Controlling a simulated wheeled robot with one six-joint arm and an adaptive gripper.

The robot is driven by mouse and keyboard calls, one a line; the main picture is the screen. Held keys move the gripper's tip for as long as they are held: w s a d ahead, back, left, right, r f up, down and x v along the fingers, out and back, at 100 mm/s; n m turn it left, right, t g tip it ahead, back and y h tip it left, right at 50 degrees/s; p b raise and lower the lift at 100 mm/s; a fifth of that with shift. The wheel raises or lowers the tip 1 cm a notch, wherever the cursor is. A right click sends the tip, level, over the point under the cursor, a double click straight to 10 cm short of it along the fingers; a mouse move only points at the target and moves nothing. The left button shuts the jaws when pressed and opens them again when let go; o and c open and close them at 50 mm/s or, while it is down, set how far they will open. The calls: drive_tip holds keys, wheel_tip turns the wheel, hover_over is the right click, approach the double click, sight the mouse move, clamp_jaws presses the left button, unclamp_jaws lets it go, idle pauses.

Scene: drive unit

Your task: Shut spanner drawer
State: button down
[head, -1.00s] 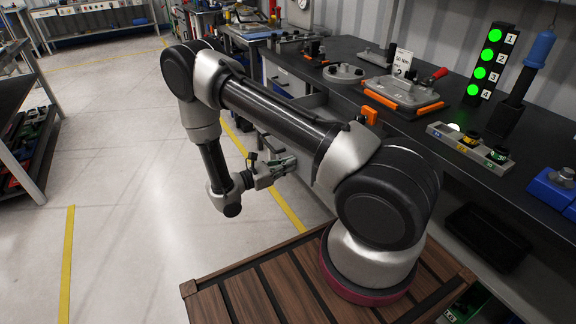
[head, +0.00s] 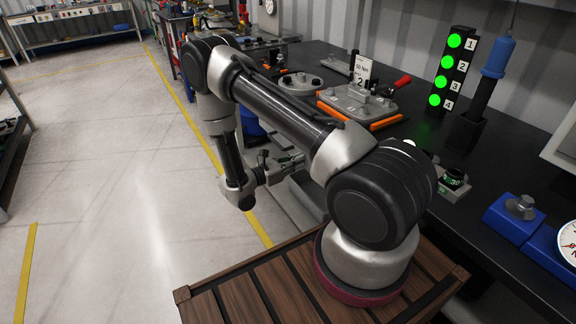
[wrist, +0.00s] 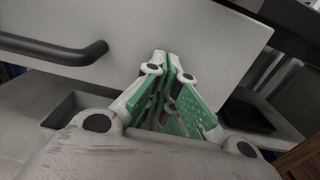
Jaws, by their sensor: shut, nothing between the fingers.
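A light grey panel with a long black bar handle (wrist: 60,48) fills the upper part of the wrist view; it looks like a drawer front (wrist: 215,50). No spanner shows, so I cannot tell if it is the spanner drawer or how far it stands out. My gripper (wrist: 168,62) is shut and empty, its green-padded fingertips pointing at the panel to the right of the handle. The tips are close to the panel; I cannot tell whether they touch. In the head view my gripper (head: 292,160) is beside the bench front, and my arm hides much of the drawer area.
The black bench top (head: 395,150) carries a clamp plate with a red handle (head: 360,100), a green-lit tower (head: 448,72) and blue fixtures (head: 515,215). Under the panel are a grey bin (wrist: 72,108) and a black tray (wrist: 250,114). Open floor (head: 110,170) lies left.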

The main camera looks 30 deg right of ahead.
drive_tip(key=shift+w+d, duration=0.1)
drive_tip(key=shift+d, duration=2.55)
